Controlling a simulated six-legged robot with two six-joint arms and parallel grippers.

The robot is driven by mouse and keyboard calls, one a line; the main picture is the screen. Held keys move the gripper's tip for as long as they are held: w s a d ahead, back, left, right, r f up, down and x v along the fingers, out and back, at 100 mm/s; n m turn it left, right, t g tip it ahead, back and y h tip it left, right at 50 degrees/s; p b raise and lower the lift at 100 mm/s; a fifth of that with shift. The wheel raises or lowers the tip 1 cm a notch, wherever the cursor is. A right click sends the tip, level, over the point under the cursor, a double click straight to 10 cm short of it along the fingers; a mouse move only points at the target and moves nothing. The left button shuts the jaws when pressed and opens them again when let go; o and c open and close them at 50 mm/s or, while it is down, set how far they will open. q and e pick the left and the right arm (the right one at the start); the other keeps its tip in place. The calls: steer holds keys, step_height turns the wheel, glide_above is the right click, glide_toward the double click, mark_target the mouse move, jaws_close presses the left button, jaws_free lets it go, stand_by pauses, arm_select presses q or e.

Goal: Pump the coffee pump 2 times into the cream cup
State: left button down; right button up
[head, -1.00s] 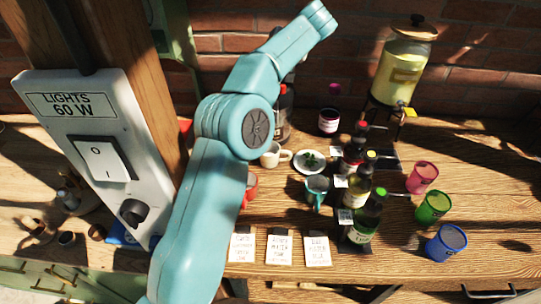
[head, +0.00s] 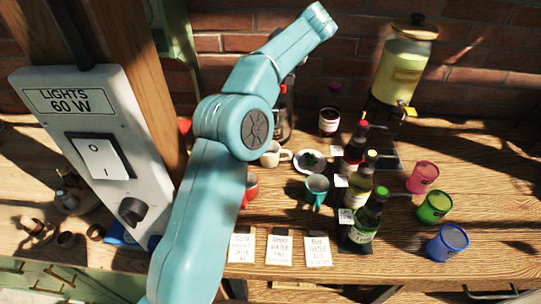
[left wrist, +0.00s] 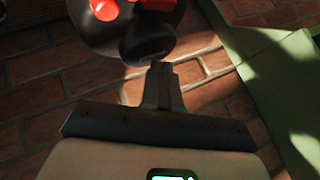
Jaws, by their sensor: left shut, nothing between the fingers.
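The cream cup (head: 271,155) stands upright on the table in the head view, left of a white saucer with green leaves. A dark bottle-like vessel (head: 284,112) stands behind it, partly hidden by my left arm; it may be the coffee pump, but I cannot tell surely. In the left wrist view, a dark rounded object with red parts (left wrist: 128,28) fills the top. My left gripper (left wrist: 160,68) is shut and empty, its tips at or just below the dark lower part of that object; I cannot tell whether they touch. My right gripper is not in view.
A white switch box (head: 100,160) on a wooden post stands at the left. Several dark bottles (head: 368,215) stand right of a teal mug (head: 317,187). Pink, green and blue cups (head: 447,242) line the right. A yellow drink dispenser (head: 402,70) stands at the back.

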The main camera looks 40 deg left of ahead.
arm_select(q)
steer(key=shift+f+b, duration=0.55)
steer(key=shift+f, duration=0.15)
stand_by(0.5)
steer(key=shift+r, duration=0.1)
steer(key=shift+r+p, duration=1)
steer(key=shift+p, duration=0.2)
step_height(320, 180, up, 5)
steer(key=p, duration=0.5)
steer(key=shift+f, duration=0.1)
steer(key=shift+r, duration=0.65)
stand_by(1.2)
